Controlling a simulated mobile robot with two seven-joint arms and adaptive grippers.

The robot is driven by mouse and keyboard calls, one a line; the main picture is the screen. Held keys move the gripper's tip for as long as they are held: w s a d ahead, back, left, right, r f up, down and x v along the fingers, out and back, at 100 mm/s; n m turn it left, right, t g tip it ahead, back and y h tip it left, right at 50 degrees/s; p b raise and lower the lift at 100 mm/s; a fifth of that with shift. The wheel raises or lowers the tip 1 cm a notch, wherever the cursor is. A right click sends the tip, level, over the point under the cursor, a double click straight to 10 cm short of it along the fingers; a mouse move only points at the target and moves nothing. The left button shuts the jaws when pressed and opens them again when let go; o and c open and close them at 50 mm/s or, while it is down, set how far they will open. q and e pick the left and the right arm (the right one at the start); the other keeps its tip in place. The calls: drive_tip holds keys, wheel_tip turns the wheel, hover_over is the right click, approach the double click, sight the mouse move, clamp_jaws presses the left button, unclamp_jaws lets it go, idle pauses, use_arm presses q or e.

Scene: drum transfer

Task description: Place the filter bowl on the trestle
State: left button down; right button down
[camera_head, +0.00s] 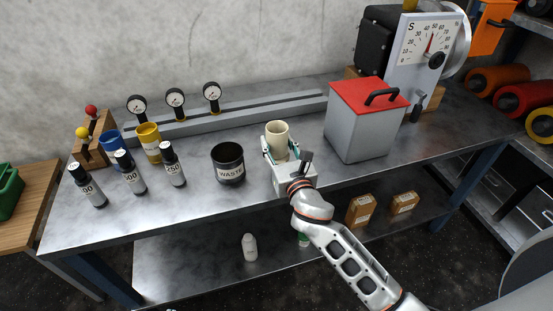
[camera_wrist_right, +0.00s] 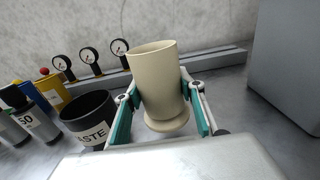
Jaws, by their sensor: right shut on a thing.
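A cream cup-shaped vessel with a flared foot, which I take for the filter bowl (camera_head: 277,137), is upright over the middle of the metal bench. My right gripper (camera_head: 281,156) is shut on it from the front. In the right wrist view the filter bowl (camera_wrist_right: 156,85) stands between the green finger pads of my right gripper (camera_wrist_right: 165,116). I cannot tell whether its foot touches the bench top. No thing in view is clearly the trestle. My left gripper is not in view.
A black waste pot (camera_head: 228,165) stands left of the filter bowl, with labelled bottles (camera_head: 130,173) beyond it. A grey box with a red lid (camera_head: 362,130) stands to the right. A rail with gauges (camera_head: 230,112) lies behind. The metal bench (camera_head: 200,210) is bare along its front.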

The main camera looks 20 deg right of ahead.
sight(280, 160)
drive_tip(key=shift+f+b, duration=1.1)
drive_tip(key=shift+f, duration=1.25)
drive_tip(key=shift+r, duration=0.15)
drive_tip(key=c, duration=1.3)
unclamp_jaws()
drive_tip(key=shift+f, duration=0.25)
